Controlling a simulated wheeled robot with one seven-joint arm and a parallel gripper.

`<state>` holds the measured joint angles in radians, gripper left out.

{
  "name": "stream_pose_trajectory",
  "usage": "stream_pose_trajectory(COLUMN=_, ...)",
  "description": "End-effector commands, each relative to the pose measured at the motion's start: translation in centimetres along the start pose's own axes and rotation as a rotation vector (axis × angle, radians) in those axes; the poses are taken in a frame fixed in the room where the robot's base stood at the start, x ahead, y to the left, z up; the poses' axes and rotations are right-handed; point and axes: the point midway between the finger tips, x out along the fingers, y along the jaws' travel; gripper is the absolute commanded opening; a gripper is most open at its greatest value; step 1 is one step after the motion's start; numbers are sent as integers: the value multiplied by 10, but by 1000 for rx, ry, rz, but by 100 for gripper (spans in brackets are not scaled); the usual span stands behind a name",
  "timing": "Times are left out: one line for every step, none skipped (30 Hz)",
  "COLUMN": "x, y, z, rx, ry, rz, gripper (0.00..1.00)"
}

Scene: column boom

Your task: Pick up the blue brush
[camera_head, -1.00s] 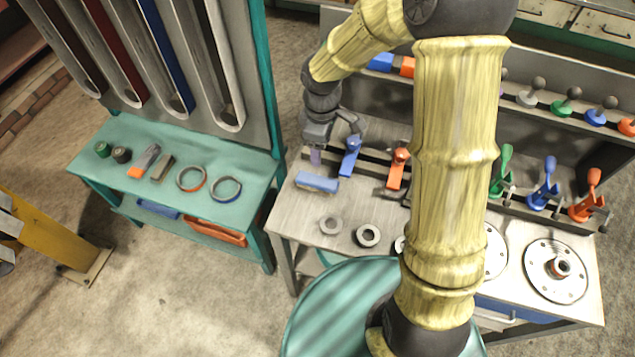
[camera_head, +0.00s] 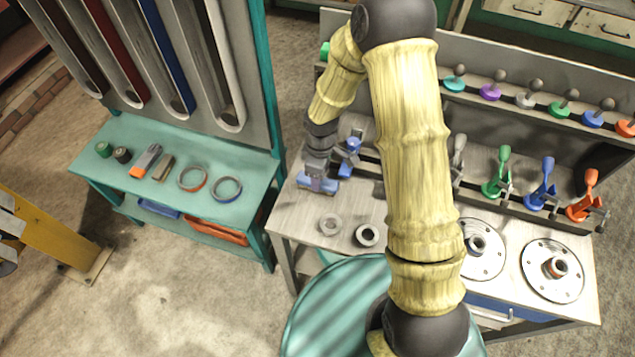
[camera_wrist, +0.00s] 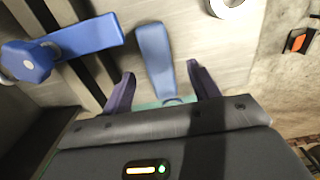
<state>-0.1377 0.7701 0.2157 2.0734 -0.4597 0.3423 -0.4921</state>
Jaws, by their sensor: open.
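The blue brush (camera_head: 331,187) lies on the grey workbench near its left end, partly hidden behind my gripper. It also shows in the wrist view (camera_wrist: 153,50) as a long blue shape. My gripper (camera_head: 317,181) is over the brush, pointing down. In the wrist view my gripper (camera_wrist: 162,72) has its two purple fingers spread apart, one on each side of the brush, with a gap on both sides. I cannot tell whether the fingertips are level with the brush.
A blue clamp (camera_head: 349,155) stands just right of my gripper and shows at left in the wrist view (camera_wrist: 85,40). Two grey rings (camera_head: 368,235) lie nearer the bench's front. A teal table (camera_head: 225,160) with small parts stands to the left.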

Motion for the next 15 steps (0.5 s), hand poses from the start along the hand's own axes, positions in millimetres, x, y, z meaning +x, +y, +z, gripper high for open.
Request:
stream_pose_trajectory(x=0, y=0, z=0, rx=0, ry=0, rz=0, gripper=60)
stream_pose_trajectory(x=1, y=0, z=0, rx=0, ry=0, rz=-1, gripper=60)
stream_pose_trajectory(x=2, y=0, z=0, rx=0, ry=-1, rz=-1, gripper=60)
stream_pose_trajectory(x=4, y=0, z=0, rx=-1, ry=-2, rz=-2, gripper=60)
stream_pose_trajectory(x=6, y=0, z=0, rx=-1, ry=-3, rz=-3, gripper=60)
stream_pose_trajectory(x=10, y=0, z=-1, rx=-1, ry=-3, rz=-3, gripper=60)
stream_pose_trajectory(x=13, y=0, z=-1, rx=-2, ry=-3, rz=-3, gripper=60)
stream_pose_trajectory(x=16, y=0, z=-2, rx=-2, ry=-3, rz=-3, gripper=60)
stream_pose_trajectory(x=20, y=1, z=-3, rx=-2, ry=-3, rz=-3, gripper=60)
stream_pose_trajectory(x=24, y=1, z=-4, rx=-1, ry=-3, rz=-3, gripper=60)
stream_pose_trajectory(x=28, y=2, z=-4, rx=0, ry=-3, rz=-3, gripper=60)
stream_pose_trajectory(x=33, y=2, z=-4, rx=0, ry=-4, rz=-4, gripper=60)
stream_pose_trajectory(x=38, y=2, z=-4, rx=0, ry=-3, rz=-4, gripper=60)
stream_pose_trajectory(x=41, y=2, z=-4, rx=-1, ry=-2, rz=-3, gripper=60)
stream_pose_trajectory(x=45, y=2, z=-4, rx=-1, ry=-3, rz=-3, gripper=60)
